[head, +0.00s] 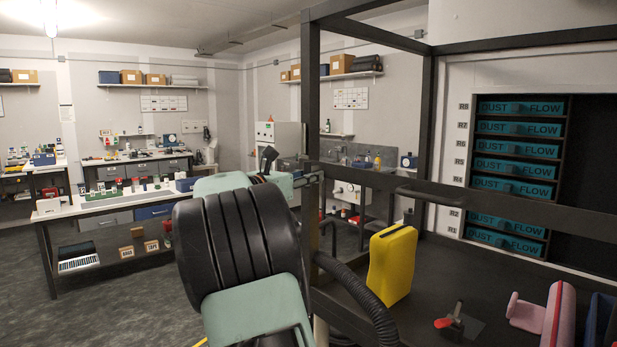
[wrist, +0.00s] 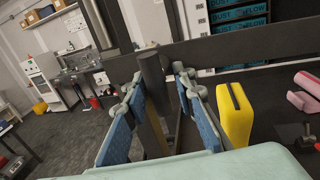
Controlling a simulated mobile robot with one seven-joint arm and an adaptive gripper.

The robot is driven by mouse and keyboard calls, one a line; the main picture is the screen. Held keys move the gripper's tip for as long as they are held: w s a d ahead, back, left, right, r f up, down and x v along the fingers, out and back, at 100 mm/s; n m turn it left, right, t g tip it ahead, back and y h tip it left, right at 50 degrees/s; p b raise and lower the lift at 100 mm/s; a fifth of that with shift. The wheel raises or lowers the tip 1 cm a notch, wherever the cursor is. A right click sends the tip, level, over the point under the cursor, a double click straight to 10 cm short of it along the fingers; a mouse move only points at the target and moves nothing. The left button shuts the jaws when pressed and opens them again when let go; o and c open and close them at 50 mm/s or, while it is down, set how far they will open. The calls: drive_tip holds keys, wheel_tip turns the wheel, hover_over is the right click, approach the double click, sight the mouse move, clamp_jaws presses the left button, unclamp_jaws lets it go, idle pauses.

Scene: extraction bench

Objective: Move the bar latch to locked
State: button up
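My gripper (wrist: 158,82) is open, with its two blue-padded fingers apart in the wrist view. A dark upright cylinder (wrist: 152,72), which looks like the handle of the bar latch, stands between the fingertips in front of a dark horizontal rail (wrist: 225,56). Gaps show beside the cylinder; I cannot tell whether either finger touches it. In the head view my gripper (head: 312,179) is beside the dark frame post, and my arm hides part of this area. The latch's position cannot be made out there.
A yellow block (head: 391,264) stands on the dark bench close right of my gripper. A red-tipped lever (head: 447,322) and a pink piece (head: 527,312) lie farther right. A black handle (head: 430,197) is on the rail. Teal drawers (head: 515,170) are behind.

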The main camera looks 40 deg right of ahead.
clamp_jaws()
